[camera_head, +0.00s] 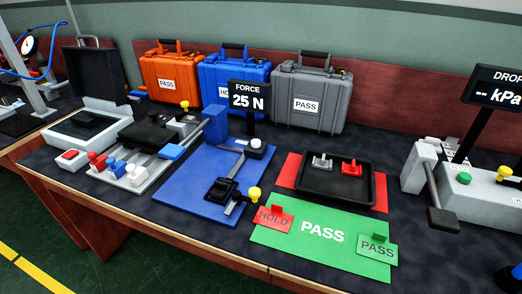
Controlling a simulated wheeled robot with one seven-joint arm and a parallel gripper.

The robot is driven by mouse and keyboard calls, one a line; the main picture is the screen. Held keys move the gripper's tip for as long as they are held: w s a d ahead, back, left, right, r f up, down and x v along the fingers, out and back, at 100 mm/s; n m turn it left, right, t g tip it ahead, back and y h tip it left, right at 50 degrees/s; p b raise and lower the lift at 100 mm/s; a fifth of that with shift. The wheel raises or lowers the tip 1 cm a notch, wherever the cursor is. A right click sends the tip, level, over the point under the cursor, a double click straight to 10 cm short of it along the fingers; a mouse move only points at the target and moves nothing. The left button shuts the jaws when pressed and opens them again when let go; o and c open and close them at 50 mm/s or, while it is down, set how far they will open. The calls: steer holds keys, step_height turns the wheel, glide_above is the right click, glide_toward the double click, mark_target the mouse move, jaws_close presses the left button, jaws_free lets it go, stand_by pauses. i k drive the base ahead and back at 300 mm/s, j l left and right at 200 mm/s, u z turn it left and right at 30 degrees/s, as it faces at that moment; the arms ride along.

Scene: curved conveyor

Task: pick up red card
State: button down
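The red card (272,218), marked HOLD, has a small raised red tab. It lies at the left end of the green mat (285,250) marked PASS. A green card (377,248) marked PASS, also with a tab, lies at the mat's right end. My gripper cannot be made out in this view. A dark shape cut off at the lower right edge cannot be identified.
A black tray (312,193) with a grey and a red part sits on a red mat (293,168) behind. Orange, blue and grey cases line the back.

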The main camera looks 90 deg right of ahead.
mark_target(274, 218)
steer(key=k+j+z, duration=0.1)
steer(key=j+z, duration=0.3)
steer(key=k+j+z, duration=0.15)
steer(key=z, duration=0.25)
steer(key=k+j+z, duration=0.2)
steer(key=z, duration=0.15)
steer(key=j, duration=0.1)
